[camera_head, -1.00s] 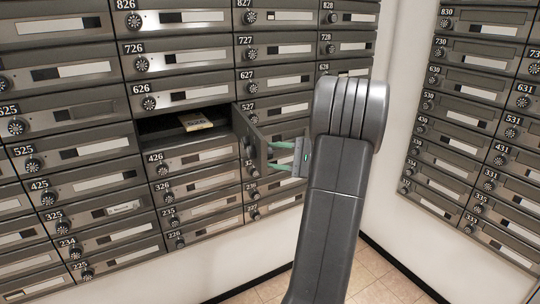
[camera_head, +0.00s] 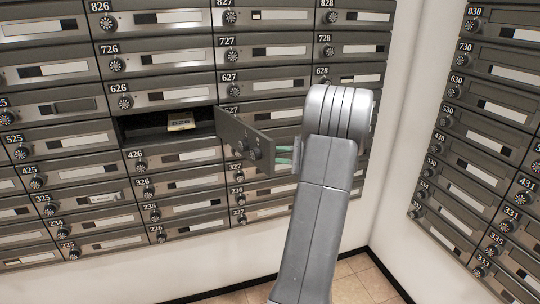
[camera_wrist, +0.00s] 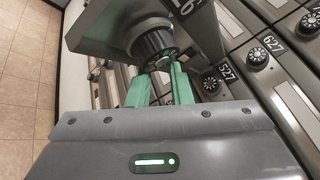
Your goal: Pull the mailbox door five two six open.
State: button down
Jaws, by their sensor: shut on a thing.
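The mailbox door 526 (camera_head: 246,141) stands swung out to the right of its dark open compartment (camera_head: 150,128). In the wrist view the door (camera_wrist: 100,28) shows part of its number and a round dial knob (camera_wrist: 155,47). My gripper (camera_head: 284,155) has green fingers, which also show in the wrist view (camera_wrist: 160,82), and it is shut on the knob. In the head view my arm stands to the right of the door, and the far fingertips are partly hidden.
Closed mailbox doors surround the opening, with 626 (camera_head: 163,95) above and 426 (camera_head: 178,156) below. Another mailbox bank (camera_head: 480,140) stands on the right wall. Tiled floor (camera_head: 350,280) is clear below.

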jog(key=shift+w+d+r, duration=0.1)
jog(key=shift+w+r, duration=0.1)
jog(key=shift+r, duration=0.75)
jog(key=c, duration=1.6)
grip_release()
jog(key=o, duration=0.7)
jog(key=shift+s+d+r+n, duration=0.1)
jog(key=shift+s+r+n, duration=0.1)
jog(key=shift+s+n, duration=0.15)
jog(key=shift+o, duration=0.8)
jog(key=shift+f, duration=0.25)
jog(key=shift+f, duration=0.1)
jog(key=s+d+b, duration=0.1)
jog(key=s+d, duration=0.1)
jog(key=d, duration=1.1)
jog(key=shift+d, duration=0.35)
